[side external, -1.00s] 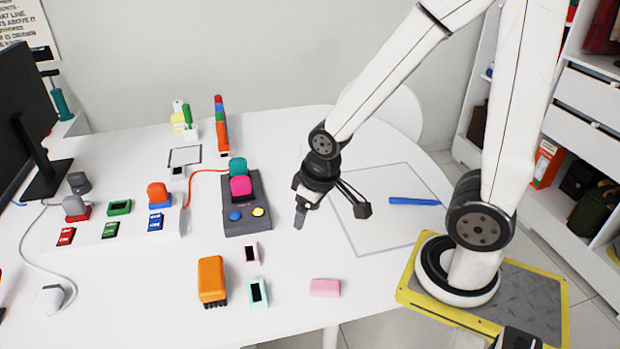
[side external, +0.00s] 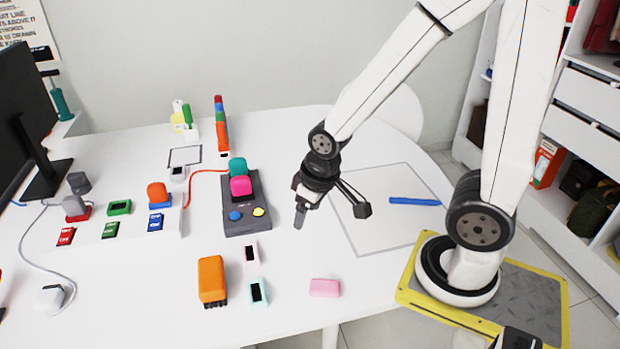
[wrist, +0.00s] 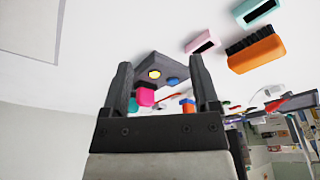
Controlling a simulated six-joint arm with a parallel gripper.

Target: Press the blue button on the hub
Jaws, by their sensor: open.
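The hub (side external: 246,225) is a dark grey block on the white table, left of my gripper. Its blue button (side external: 235,216) is at the front left of its top, beside a yellow button (side external: 258,212). A pink block (side external: 241,186) and a teal block (side external: 237,167) sit toward its back end. My gripper (side external: 330,214) is open and empty above the table, right of the hub and apart from it. In the wrist view the hub (wrist: 160,66) and the blue button (wrist: 173,81) show between and beyond the open fingers (wrist: 165,82).
An orange brush (side external: 211,278) and small pink and mint pieces lie in front of the hub. A red cable (side external: 205,171) runs from the hub's back. A blue bar (side external: 414,201) lies on the outlined square at right. The table between hub and gripper is clear.

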